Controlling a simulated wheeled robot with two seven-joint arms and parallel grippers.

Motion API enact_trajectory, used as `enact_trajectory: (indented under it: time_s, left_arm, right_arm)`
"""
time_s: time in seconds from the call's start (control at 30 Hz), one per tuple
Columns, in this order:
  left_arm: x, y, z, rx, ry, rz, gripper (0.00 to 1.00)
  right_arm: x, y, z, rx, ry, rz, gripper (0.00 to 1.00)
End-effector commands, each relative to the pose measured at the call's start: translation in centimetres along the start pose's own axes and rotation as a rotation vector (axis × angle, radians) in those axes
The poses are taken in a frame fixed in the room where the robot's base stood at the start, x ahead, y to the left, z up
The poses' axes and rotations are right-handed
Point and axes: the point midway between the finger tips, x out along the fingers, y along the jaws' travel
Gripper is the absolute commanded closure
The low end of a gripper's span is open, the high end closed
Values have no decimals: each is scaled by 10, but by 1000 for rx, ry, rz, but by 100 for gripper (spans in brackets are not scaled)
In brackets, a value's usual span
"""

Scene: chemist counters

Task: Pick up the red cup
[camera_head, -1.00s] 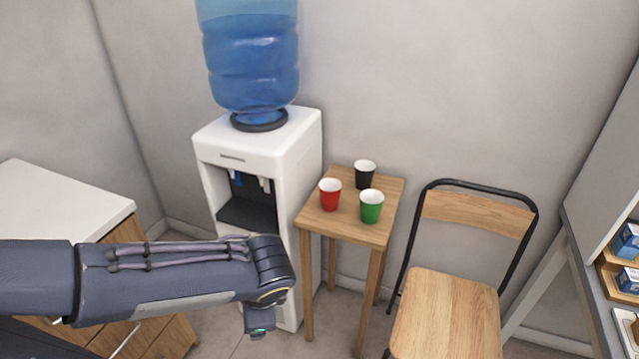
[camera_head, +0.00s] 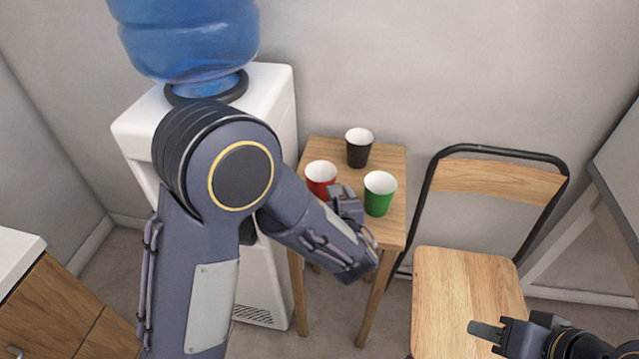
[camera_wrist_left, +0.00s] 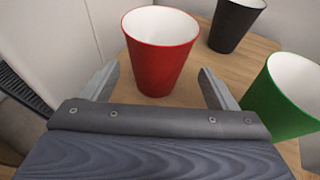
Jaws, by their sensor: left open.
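The red cup (camera_head: 320,176) stands upright on the small wooden table, white inside. In the left wrist view the red cup (camera_wrist_left: 161,55) stands ahead of and between the two open fingers of my left gripper (camera_wrist_left: 158,84), with nothing gripped. In the head view my left gripper (camera_head: 343,192) is at the near side of the red cup, between it and the green cup, and hides part of it. My right gripper (camera_head: 488,337) shows at the lower right, in front of the chair; its jaw state is unclear.
The green cup (camera_head: 379,193) stands close on the right of my left gripper. A black cup (camera_head: 359,147) stands behind on the table (camera_head: 392,158). A water dispenser (camera_head: 272,100) is left of the table, a chair (camera_head: 465,290) right of it, a wall behind.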

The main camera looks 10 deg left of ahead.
Motion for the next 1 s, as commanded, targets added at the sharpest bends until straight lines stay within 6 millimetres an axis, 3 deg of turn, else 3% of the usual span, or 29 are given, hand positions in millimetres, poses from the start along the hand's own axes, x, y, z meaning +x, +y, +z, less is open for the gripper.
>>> enact_trajectory:
  time_s: [0.23, 0.53, 0.9, 1.0]
  left_arm:
    - [36, 3, 0, -1, 1, 2, 20]
    - [41, 3, 0, -1, 1, 2, 20]
    - [41, 3, 0, -2, 1, 2, 66]
    - [41, 3, 0, -2, 1, 2, 67]
  right_arm:
    - [0, 0, 0, 0, 0, 0, 64]
    - [0, 0, 0, 0, 0, 0, 64]
    - [0, 0, 0, 0, 0, 0, 64]
    - [0, 0, 0, 0, 0, 0, 64]
